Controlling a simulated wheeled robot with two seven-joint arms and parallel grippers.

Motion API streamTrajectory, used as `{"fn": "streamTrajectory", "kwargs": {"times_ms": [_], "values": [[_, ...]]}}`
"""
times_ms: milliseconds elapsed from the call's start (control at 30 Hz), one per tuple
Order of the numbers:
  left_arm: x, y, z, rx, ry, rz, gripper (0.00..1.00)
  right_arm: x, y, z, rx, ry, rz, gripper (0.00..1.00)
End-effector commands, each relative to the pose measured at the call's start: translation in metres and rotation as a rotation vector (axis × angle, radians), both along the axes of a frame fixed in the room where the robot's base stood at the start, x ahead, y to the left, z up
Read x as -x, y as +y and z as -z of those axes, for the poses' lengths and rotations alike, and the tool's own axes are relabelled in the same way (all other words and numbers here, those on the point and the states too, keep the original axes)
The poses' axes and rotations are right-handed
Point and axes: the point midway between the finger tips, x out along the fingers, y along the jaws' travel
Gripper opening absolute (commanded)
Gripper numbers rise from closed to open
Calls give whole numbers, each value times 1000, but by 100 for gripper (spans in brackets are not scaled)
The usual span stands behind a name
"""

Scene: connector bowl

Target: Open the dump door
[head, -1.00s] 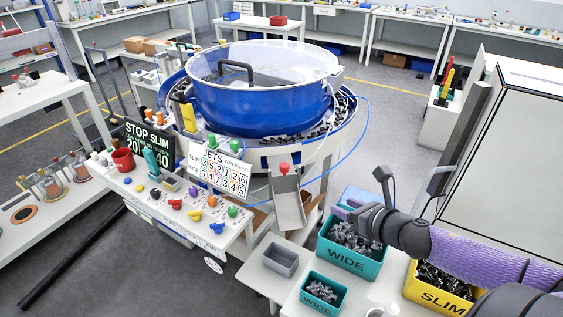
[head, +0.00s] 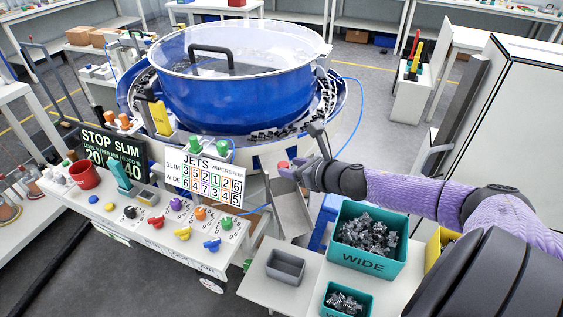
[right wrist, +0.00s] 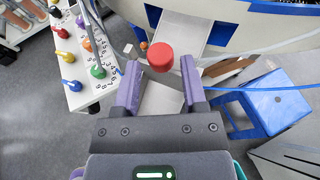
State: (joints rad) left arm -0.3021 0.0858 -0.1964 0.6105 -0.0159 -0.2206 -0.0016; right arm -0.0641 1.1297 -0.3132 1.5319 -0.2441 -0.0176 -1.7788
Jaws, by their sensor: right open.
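A red knob (head: 283,165) sits above the grey sloping metal chute (head: 289,212) at the front of the blue bowl feeder (head: 235,100). In the right wrist view the round red knob (right wrist: 160,57) shows between the tips of my purple fingers, with the chute plate (right wrist: 161,100) below and behind it. My right gripper (head: 290,171) is open at the knob, its arm reaching in from the right. The right wrist view shows the gripper (right wrist: 160,73) with its fingers apart, one on each side of the knob; contact cannot be told. The dump door itself cannot be told apart clearly. My left gripper is not in view.
A control panel (head: 150,222) with coloured levers stands left of the chute. A grey bin (head: 285,267) and a teal WIDE bin (head: 362,262) stand on the front table. A blue stool (right wrist: 262,112) is right of the chute. A thin blue hose runs nearby.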

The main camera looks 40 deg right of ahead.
Motion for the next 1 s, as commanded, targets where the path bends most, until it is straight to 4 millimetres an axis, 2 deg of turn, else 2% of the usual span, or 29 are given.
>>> {"fn": "streamTrajectory", "kwargs": {"times_ms": [100,333,733,1000], "values": [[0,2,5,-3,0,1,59,-13,1,4,3,-4,0,55],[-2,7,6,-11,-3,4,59,-29,2,11,0,-2,2,55],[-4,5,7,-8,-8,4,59,-33,3,13,1,0,0,55],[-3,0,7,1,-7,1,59,-33,3,13,1,0,0,0]]}}
